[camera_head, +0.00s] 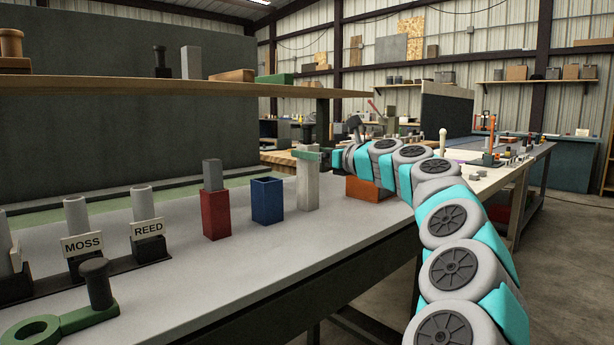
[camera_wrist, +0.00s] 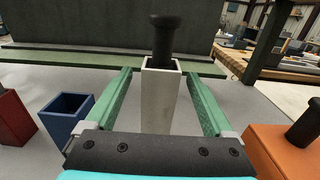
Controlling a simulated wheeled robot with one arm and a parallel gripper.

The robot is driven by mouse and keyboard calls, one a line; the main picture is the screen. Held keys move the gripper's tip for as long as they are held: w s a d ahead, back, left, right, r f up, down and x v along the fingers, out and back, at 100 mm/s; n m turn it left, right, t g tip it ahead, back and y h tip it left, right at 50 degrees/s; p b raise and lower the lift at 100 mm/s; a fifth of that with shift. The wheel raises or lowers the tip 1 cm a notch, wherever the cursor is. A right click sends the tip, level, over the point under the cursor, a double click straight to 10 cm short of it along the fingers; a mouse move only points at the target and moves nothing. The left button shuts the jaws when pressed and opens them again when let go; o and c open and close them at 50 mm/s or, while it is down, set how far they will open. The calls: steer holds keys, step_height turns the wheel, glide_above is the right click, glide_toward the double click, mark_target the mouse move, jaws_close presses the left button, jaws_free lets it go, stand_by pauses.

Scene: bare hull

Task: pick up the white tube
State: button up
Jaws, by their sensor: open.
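The white tube (camera_head: 307,188) is a tall square upright tube on the grey bench, at the right of a row of coloured tubes. A dark round-topped peg (camera_wrist: 164,36) stands in its open top. In the wrist view the white tube (camera_wrist: 159,98) is between the two green fingers of my gripper (camera_wrist: 158,74), with a gap visible on each side. In the head view my gripper (camera_head: 307,154) is at the upper part of the tube, with one green finger in front of it. My gripper is open. The lower part of the tube is hidden in the wrist view.
A blue empty tube (camera_head: 267,201) and a red tube (camera_head: 216,214) holding a grey block stand to the left. An orange box (camera_head: 368,188) is close on the right. Racks labelled MOSS (camera_head: 82,244) and REED (camera_head: 148,229) stand further left. A wooden shelf (camera_head: 160,88) hangs above.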

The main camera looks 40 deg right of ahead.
steer(key=w, duration=0.4)
steer(key=shift+w+a, duration=0.2)
steer(key=shift+w, duration=0.15)
jaws_close()
stand_by(0.4)
stand_by(0.4)
